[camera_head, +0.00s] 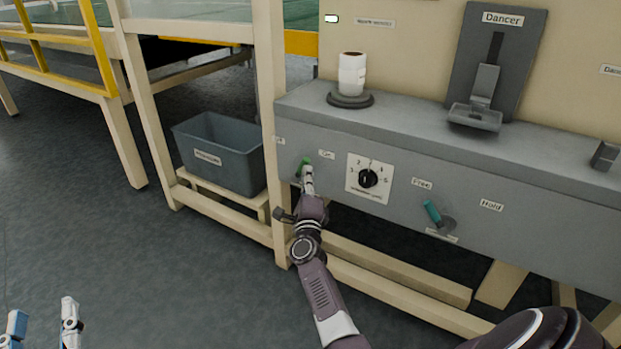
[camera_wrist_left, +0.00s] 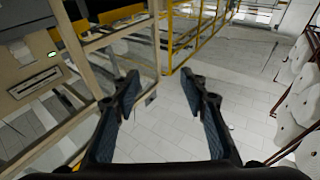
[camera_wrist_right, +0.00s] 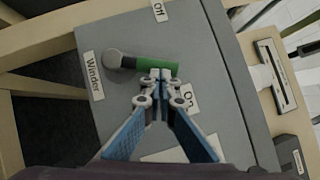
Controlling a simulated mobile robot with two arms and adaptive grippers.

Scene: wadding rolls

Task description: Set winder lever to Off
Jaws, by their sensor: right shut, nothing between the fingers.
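The winder lever has a green handle (camera_wrist_right: 155,64) on a round grey pivot (camera_wrist_right: 112,58), beside the Winder label (camera_wrist_right: 93,75). In the right wrist view the handle points between the Off label (camera_wrist_right: 159,12) and the On label (camera_wrist_right: 189,97). In the head view the green handle (camera_head: 300,165) is partly hidden by my right gripper (camera_head: 308,170). My right gripper (camera_wrist_right: 160,76) is shut and empty, its tips against or very close to the handle's On side. My left gripper (camera_head: 42,318) is open and empty at the lower left, far from the panel.
A numbered dial (camera_head: 368,179) is right of the winder lever. Further right is a teal lever (camera_head: 433,211) with Free and Hold labels. A white roll (camera_head: 352,75) and the Dancer unit (camera_head: 488,80) are above. A grey bin (camera_head: 220,152) stands left; floor is clear there.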

